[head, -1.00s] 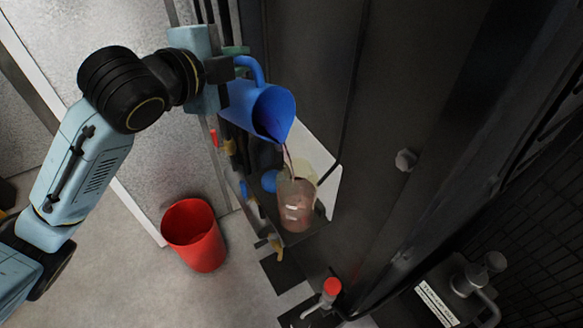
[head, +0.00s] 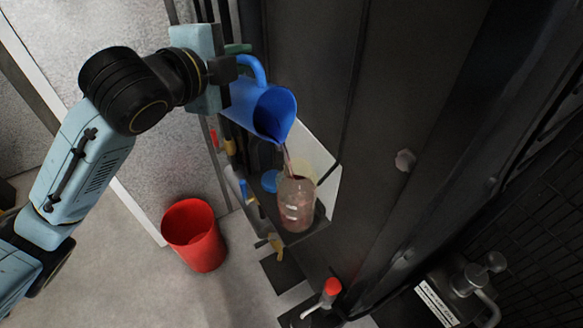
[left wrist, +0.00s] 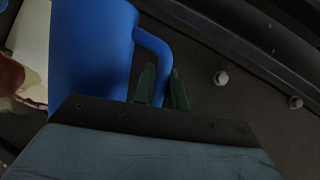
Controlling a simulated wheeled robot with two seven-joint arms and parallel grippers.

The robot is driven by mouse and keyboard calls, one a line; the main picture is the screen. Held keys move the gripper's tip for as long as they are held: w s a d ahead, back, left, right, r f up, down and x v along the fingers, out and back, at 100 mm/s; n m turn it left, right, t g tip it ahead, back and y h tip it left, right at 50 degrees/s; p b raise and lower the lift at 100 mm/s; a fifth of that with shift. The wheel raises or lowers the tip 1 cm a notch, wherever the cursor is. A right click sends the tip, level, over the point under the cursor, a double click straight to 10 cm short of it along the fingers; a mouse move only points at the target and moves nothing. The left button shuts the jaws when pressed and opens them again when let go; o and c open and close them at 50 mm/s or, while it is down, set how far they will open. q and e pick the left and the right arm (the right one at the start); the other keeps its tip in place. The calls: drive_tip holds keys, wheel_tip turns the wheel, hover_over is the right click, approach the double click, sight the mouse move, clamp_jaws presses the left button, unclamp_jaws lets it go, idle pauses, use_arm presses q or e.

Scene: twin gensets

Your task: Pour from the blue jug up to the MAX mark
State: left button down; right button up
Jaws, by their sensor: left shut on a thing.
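The blue jug (head: 262,110) is tilted, spout down and to the right, above a clear container (head: 296,205). A thin reddish-brown stream runs from its spout into the container's open top. The container stands upright and holds reddish-brown liquid; pale marks show on its front, but I cannot read which is MAX. My left gripper (head: 238,68) is shut on the jug's handle (head: 256,68). In the left wrist view the green fingers (left wrist: 160,88) sit at the handle, beside the blue jug body (left wrist: 92,55). My right gripper is not in view.
A red bucket (head: 194,236) stands on the floor at lower left. A blue round cap (head: 270,181) lies beside the container. A red-topped valve (head: 331,288) and a labelled metal fitting (head: 468,280) are at lower right. A dark panel wall rises close behind the container.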

use_arm(q)
drive_tip(key=w+a+f+n, duration=0.1)
drive_tip(key=w+a+f+n+g+h, duration=0.1)
drive_tip(key=f, duration=0.1)
drive_tip(key=w+a+f+n+g, duration=0.1)
drive_tip(key=f, duration=0.1)
drive_tip(key=shift+w+a+f+n, duration=0.15)
drive_tip(key=shift+a+n, duration=0.25)
drive_tip(key=shift+w+f+n+g+h, duration=0.15)
drive_tip(key=shift+f+n+g+h, duration=0.2)
drive_tip(key=shift+f, duration=0.4)
drive_tip(key=shift+w+a+f, duration=0.15)
drive_tip(key=shift+a+f, duration=0.05)
drive_tip(key=shift+a, duration=0.05)
drive_tip(key=shift+d, duration=0.1)
idle(0.6)
drive_tip(key=w+a+f+n+g+h+b, duration=0.1)
drive_tip(key=f+n+b, duration=0.1)
drive_tip(key=f, duration=0.3)
drive_tip(key=w+a+f+n+g+h+b, duration=0.2)
drive_tip(key=f+n+b, duration=0.1)
drive_tip(key=f+b, duration=0.1)
drive_tip(key=shift+w+a+f+b, duration=0.2)
drive_tip(key=shift+w+f+b, duration=0.1)
drive_tip(key=shift+f, duration=0.6)
